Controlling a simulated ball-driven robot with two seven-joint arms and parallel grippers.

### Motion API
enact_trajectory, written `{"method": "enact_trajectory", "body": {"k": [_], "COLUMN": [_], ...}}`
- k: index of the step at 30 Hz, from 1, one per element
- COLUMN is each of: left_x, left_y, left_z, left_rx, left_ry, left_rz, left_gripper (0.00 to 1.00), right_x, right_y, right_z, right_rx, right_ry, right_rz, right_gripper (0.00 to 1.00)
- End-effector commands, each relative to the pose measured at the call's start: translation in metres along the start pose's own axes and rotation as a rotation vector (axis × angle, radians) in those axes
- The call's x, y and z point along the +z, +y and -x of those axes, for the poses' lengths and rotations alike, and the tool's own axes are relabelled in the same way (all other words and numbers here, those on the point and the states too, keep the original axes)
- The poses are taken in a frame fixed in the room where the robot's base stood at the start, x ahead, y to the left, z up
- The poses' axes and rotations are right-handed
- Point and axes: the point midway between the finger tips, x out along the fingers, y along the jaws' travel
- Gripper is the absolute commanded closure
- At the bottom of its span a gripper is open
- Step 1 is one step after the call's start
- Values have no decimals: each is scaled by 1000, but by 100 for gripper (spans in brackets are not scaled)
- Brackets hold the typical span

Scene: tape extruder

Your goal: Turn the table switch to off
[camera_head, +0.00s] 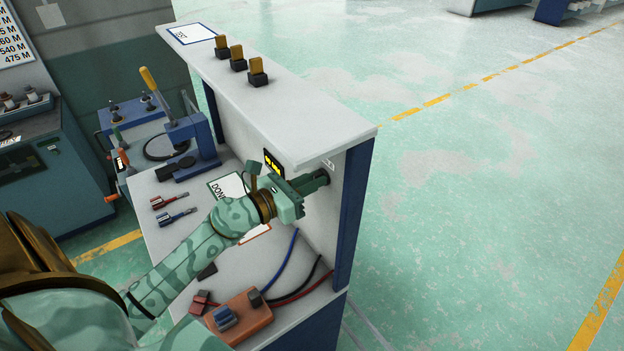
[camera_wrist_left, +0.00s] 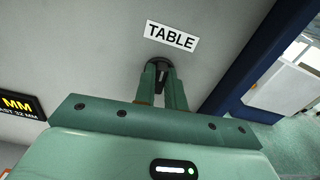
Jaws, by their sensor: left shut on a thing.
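The table switch is a dark round knob (camera_wrist_left: 157,62) on the upright grey panel, directly below a white label reading TABLE (camera_wrist_left: 172,36). My left gripper (camera_wrist_left: 163,84) is shut on the knob, with a finger on each side of it. In the head view my left gripper (camera_head: 312,185) reaches from the left to the right end of the panel and mostly covers the switch. The knob's exact angle and any position marks are hard to make out. My right gripper is not in view.
A yellow-lit display (camera_head: 272,163) sits on the panel beside the gripper. The bench below holds an orange box (camera_head: 243,318) with cables, red and blue connectors (camera_head: 177,216) and a blue lever press (camera_head: 188,143). Open floor lies to the right.

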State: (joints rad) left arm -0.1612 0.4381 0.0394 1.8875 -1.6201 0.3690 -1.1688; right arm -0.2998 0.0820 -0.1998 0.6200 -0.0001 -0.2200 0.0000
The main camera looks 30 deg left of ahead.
Motion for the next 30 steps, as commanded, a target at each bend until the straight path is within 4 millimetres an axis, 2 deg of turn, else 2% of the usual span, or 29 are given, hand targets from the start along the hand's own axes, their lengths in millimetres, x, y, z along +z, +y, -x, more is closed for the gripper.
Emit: {"method": "enact_trajectory", "body": {"k": [30], "left_x": [2], "left_y": [3], "left_z": [0], "left_rx": [1], "left_ry": [-1], "left_rz": [913], "left_gripper": [100], "right_x": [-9], "right_y": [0], "right_z": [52], "right_rx": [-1], "right_ry": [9], "right_rz": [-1], "right_gripper": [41]}}
